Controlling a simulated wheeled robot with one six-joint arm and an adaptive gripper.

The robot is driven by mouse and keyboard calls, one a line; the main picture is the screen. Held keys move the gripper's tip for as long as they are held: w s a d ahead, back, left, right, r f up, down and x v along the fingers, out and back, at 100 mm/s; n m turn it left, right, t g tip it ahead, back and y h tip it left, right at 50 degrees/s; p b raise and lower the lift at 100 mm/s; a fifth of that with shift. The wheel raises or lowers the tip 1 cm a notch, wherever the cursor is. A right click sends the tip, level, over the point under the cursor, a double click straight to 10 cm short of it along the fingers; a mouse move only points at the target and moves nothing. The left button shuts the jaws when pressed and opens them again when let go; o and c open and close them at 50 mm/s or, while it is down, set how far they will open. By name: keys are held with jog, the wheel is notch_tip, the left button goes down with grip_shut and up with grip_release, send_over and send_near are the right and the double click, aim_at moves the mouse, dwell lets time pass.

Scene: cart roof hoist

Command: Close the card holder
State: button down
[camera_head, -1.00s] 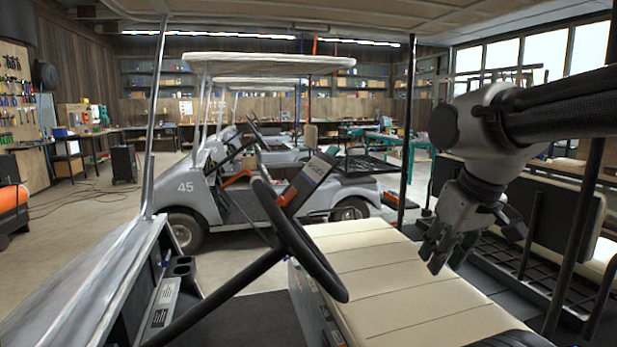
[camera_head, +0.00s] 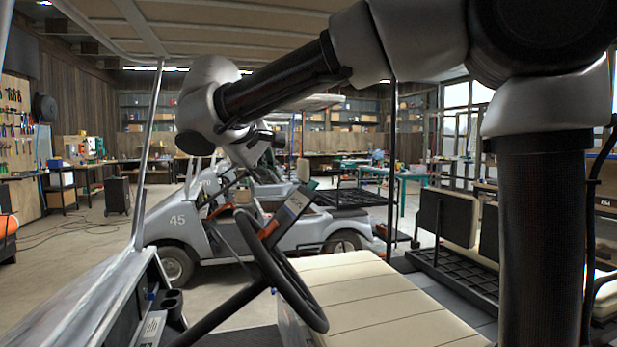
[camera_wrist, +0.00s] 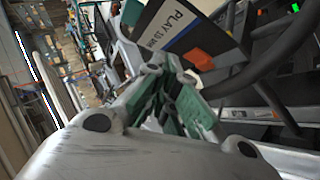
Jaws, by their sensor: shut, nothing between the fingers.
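The card holder (camera_head: 287,213) is a dark, tilted board with a white printed card and an orange part, near the steering wheel of the cart. In the wrist view the holder (camera_wrist: 185,28) fills the upper middle, with "PLAY" lettering on its card and the orange part (camera_wrist: 200,58) at its lower edge. My gripper (camera_wrist: 162,65) is shut and empty, its green-padded fingers pointing toward the holder's lower left edge. I cannot tell whether they touch. In the head view my arm reaches left, with the wrist above and left of the holder.
The steering wheel (camera_head: 270,255) stands close by the holder and also shows in the wrist view (camera_wrist: 275,55). The cream seat (camera_head: 375,305) is bare. A roof post (camera_head: 150,150) rises at left. A grey cart numbered 45 (camera_head: 185,222) stands beyond.

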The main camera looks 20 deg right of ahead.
notch_tip(320, 180, up, 6)
jog(key=d+m+t+h, duration=0.1)
jog(key=m, duration=0.1)
send_over(303, 195)
jog(key=shift+m, duration=0.4)
jog(key=f, duration=0.5)
jog(key=a+f, duration=0.1)
jog(key=f, duration=0.1)
jog(key=shift+f, duration=0.2)
jog(key=shift+d+f, duration=0.35)
jog(key=shift+d, duration=0.15)
